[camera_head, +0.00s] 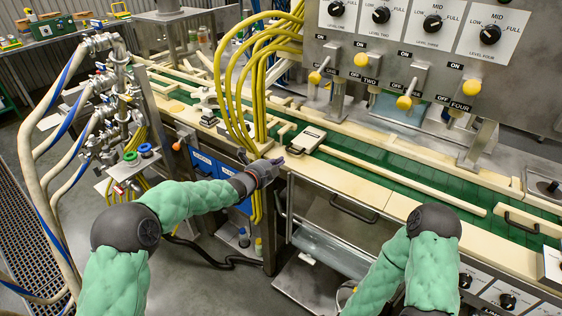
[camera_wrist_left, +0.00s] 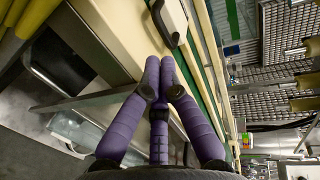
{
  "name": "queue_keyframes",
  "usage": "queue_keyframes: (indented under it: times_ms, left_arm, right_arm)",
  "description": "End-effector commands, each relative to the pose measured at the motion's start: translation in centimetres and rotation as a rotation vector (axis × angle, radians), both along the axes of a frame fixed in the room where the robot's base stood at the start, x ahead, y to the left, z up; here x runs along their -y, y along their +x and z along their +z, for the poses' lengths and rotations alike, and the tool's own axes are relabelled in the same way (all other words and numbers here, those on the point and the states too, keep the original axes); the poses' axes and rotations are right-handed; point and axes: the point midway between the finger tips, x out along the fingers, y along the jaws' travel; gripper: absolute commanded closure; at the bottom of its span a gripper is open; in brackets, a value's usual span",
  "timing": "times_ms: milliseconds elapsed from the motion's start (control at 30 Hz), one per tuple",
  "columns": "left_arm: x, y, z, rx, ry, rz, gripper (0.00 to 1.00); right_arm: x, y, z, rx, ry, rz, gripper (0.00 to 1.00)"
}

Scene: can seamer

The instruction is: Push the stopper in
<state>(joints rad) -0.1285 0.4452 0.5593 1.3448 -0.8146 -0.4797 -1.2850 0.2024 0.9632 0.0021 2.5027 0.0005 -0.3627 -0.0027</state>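A pale metal plate with a dark handle (camera_head: 307,140), which looks like the stopper, lies across the green conveyor (camera_head: 385,178) near its front rail. In the left wrist view the same plate (camera_wrist_left: 172,20) shows at the top, just beyond the fingertips. My left gripper (camera_head: 277,162) is at the front edge of the cream rail, just left of and nearer than the plate. Its purple fingers (camera_wrist_left: 160,62) are together at the tips, with nothing visible between them. I cannot tell whether they touch the rail. My right arm shows at the lower right; its gripper is out of view.
Yellow hoses (camera_head: 240,85) rise close behind my left gripper. A control panel (camera_head: 425,55) with knobs and yellow-tipped levers hangs over the conveyor. A dark handle (camera_head: 354,209) is on the front panel. Pipes and valves (camera_head: 115,90) stand at the left.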

Motion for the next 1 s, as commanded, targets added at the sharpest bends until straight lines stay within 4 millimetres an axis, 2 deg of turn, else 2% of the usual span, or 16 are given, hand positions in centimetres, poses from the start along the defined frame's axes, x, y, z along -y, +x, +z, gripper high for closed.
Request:
queue_keyframes:
  times_ms: [400,600,767,867,967,1000]
  left_arm:
    - [-3.4,-4.9,1.3,-0.003,0.001,0.001,1.0]
    - [-4.2,-6.1,1.5,-0.004,0.001,0.0,1.0]
    - [-4.4,-6.4,1.4,-0.006,0.0,0.001,1.0]
    - [-4.5,-6.7,0.1,-0.052,-0.027,0.016,1.0]
    - [-5.0,-7.5,-3.3,-0.184,-0.107,0.069,1.0]
    - [-5.3,-8.2,-5.4,-0.261,-0.155,0.101,1.0]
  right_arm:
    - [0.0,-0.1,1.3,-0.002,0.0,0.001,0.43]
    - [0.0,-0.1,1.5,-0.002,0.0,0.001,0.43]
    - [0.0,-0.1,1.6,-0.002,0.0,0.001,0.43]
    - [0.0,-0.1,1.6,-0.002,0.0,0.001,0.43]
    - [0.0,-0.1,1.5,-0.002,0.0,0.001,0.43]
    - [0.0,-0.1,1.5,-0.002,0.0,0.001,0.43]
